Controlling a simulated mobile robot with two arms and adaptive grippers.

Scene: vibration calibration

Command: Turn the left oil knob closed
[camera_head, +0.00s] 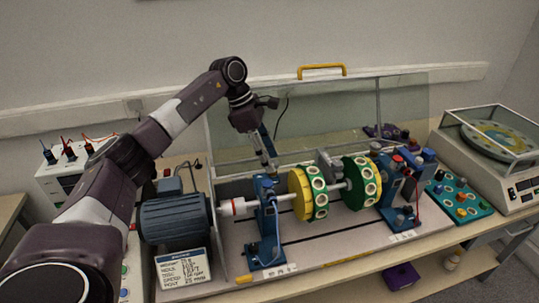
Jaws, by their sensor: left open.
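The left blue bearing stand (268,222) stands on the test bench and carries the left part of the shaft. My right gripper is not in view.
A grey-blue motor (176,218) sits left of the stand. Yellow-green discs (308,193) sit on the shaft to the right, before the right blue stand (398,185). A clear cover (340,110) with a yellow handle (321,70) stands raised behind.

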